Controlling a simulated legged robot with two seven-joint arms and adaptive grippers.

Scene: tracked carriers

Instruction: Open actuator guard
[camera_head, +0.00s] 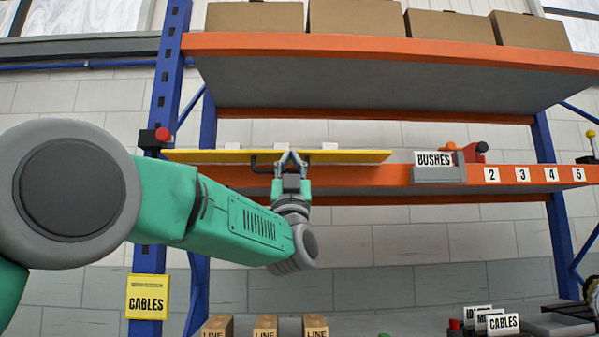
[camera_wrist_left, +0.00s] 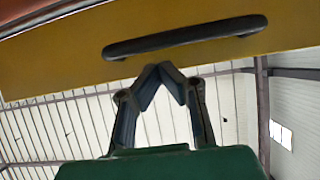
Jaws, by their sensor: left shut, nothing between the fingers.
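The yellow guard panel (camera_head: 350,157) shows as a long, thin, near-level strip at the middle shelf in the head view. White blocks stand along its top edge. Its underside or face (camera_wrist_left: 60,75) fills the upper part of the left wrist view. A dark bar handle (camera_wrist_left: 185,37) is fixed on it; in the head view the handle (camera_head: 262,165) is partly hidden by my gripper. My left gripper (camera_head: 290,156) is shut and empty at the panel. In the wrist view its fingertips (camera_wrist_left: 166,66) meet just below the handle, not around it; contact cannot be told. My right gripper is not in view.
A red button on a dark box (camera_head: 154,140) is at the panel's left end, by the blue rack post (camera_head: 170,80). A BUSHES bin (camera_head: 438,173) stands right of the panel. The orange upper shelf (camera_head: 400,50) holds cartons overhead. Small boxes (camera_head: 265,327) are below.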

